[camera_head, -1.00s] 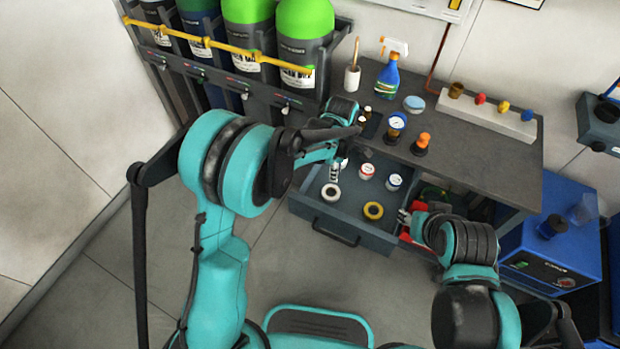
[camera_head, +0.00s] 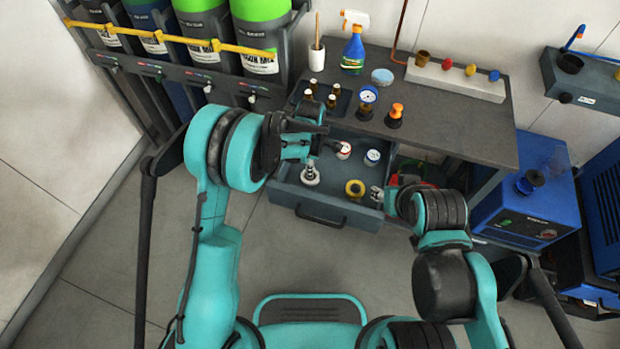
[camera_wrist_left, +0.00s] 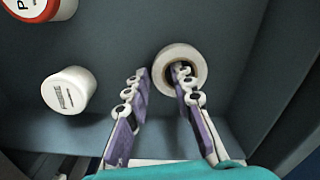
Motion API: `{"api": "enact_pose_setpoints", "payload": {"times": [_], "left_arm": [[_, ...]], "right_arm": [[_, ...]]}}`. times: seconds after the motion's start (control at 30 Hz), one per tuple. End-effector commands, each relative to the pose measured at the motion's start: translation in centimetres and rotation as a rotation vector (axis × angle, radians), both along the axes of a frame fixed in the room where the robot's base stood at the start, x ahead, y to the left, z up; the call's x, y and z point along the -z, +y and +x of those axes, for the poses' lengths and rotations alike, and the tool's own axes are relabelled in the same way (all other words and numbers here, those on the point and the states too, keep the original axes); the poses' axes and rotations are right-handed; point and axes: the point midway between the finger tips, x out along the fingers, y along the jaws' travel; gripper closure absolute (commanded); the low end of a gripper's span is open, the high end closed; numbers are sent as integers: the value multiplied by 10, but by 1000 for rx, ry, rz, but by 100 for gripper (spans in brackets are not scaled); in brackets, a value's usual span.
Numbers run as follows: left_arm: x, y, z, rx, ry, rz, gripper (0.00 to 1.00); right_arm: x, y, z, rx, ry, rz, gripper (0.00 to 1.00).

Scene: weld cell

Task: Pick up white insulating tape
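The white insulating tape (camera_head: 311,180) is a white ring lying in the open grey drawer, near its left end. In the head view my left gripper (camera_head: 309,172) is right over it and partly hides it. In the left wrist view the tape (camera_wrist_left: 164,58) lies at the fingertips of my left gripper (camera_wrist_left: 160,72). The fingers are apart: one tip is over the ring's hole, the other is just outside its left side. Whether they touch the tape cannot be told. My right gripper (camera_head: 377,193) is at the drawer's right end; its fingers are too small to read.
The worktop (camera_head: 450,135) overhangs the back, with bottles and a spray bottle (camera_head: 353,50).

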Motion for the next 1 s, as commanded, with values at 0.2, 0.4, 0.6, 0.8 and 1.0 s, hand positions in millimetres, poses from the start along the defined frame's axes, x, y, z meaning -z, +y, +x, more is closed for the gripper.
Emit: {"api": "enact_pose_setpoints", "payload": {"times": [0.2,0.4,0.6,0.8,1.0], "left_arm": [[-1,0,0,0,0,0,100],[-1,0,0,0,0,0,100],[-6,0,0,0,0,0,100],[-31,0,0,0,0,0,100],[-61,-27,-4,6,1,1,100]], "right_arm": [[-1,0,0,0,0,0,60],[-1,0,0,0,0,0,60],[-3,0,0,0,0,0,60],[-16,0,0,0,0,0,60],[-31,0,0,0,0,0,60]]}}
